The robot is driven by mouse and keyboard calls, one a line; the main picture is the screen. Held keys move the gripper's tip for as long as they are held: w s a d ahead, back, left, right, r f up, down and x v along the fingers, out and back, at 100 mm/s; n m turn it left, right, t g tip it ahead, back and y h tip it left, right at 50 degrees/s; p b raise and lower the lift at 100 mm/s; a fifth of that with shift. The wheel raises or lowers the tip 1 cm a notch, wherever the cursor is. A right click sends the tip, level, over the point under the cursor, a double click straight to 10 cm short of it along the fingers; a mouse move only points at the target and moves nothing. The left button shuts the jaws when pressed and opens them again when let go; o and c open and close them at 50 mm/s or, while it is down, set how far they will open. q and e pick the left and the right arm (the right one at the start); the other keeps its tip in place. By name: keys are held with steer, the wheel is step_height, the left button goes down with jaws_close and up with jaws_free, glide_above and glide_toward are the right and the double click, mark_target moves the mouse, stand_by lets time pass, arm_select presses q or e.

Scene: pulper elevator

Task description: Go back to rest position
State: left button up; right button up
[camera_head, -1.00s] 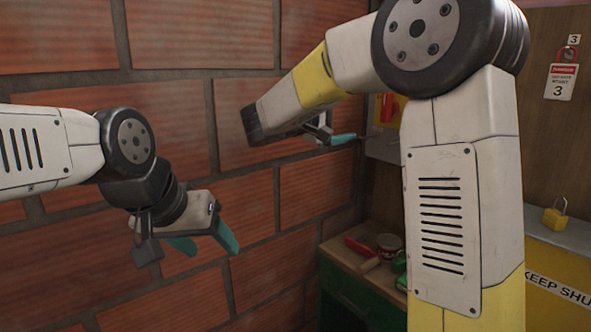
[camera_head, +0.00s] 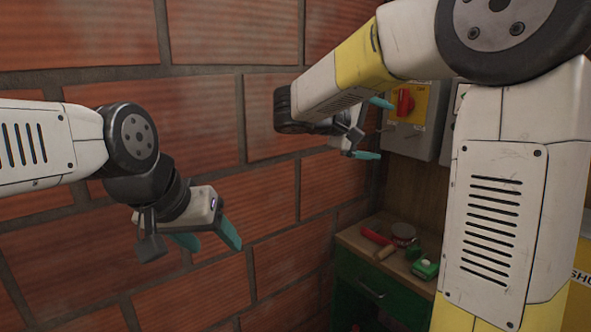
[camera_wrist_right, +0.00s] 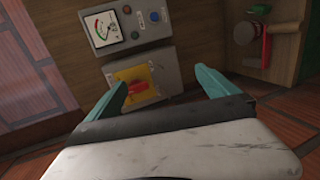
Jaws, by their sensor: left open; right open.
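My left gripper (camera_head: 206,238) hangs in front of the brick wall at the left in the head view, its teal fingers apart and empty. My right gripper (camera_head: 374,128) is raised near the middle of the head view, in front of the wall and left of the grey switch box. In the right wrist view its teal fingers (camera_wrist_right: 168,90) are spread with nothing between them. Beyond the fingers there is a grey box with a red switch on a yellow plate (camera_wrist_right: 135,85), apart from them.
A brick wall (camera_head: 205,115) fills the left and middle. A green cabinet (camera_head: 355,285) with a wooden top carries a red-handled tool (camera_head: 376,237), a can (camera_head: 403,231) and a green item (camera_head: 425,268). The grey switch box (camera_head: 412,142) hangs above. A gauge panel (camera_wrist_right: 120,25) shows in the wrist view.

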steer(key=s+d+f+m+g+y, duration=0.2)
steer(key=s+d+f+g+y, duration=0.2)
steer(key=s+f+y, duration=0.55)
steer(key=s+a+f+m+t+y, duration=0.1)
steer(key=s+a+f+m+y, duration=0.1)
steer(key=s+a, duration=0.2)
steer(key=s+a+f+m+t+y, duration=0.1)
steer(key=s+a, duration=0.4)
steer(key=s, duration=0.5)
steer(key=shift+s+f+m+y, duration=0.35)
steer(key=shift+m+y, duration=0.25)
steer(key=shift+y, duration=0.35)
